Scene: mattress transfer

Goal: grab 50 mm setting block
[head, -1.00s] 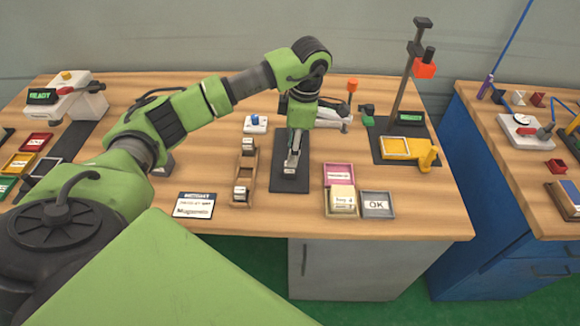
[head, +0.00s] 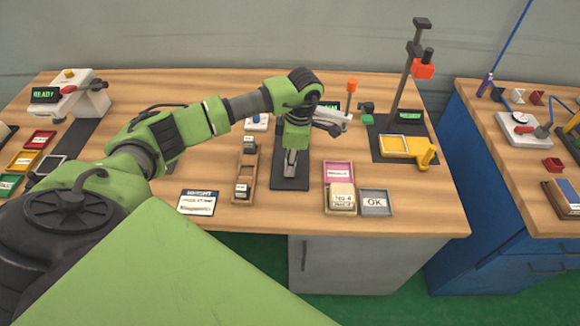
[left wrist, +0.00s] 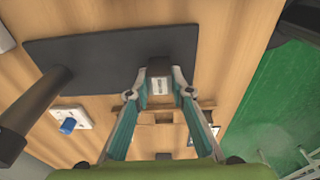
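A small grey block with a dark top and a pale label (left wrist: 160,84) stands at one end of a dark mat (left wrist: 85,55) in the left wrist view. Its size marking is too small to read. My left gripper (head: 290,168) points down over the near part of this mat in the head view. In the left wrist view its two fingers (left wrist: 160,92) are apart, one on each side of the block. I cannot tell whether the fingertips touch it. In the head view the fingers mostly hide the block. My right gripper is out of view.
A wooden rack (head: 252,168) with small labelled blocks stands just left of the mat. A pink tray (head: 338,172) and a grey OK tray (head: 376,203) lie to the right. A label card (head: 198,203) lies front left. A stand (head: 405,75) rises at back right.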

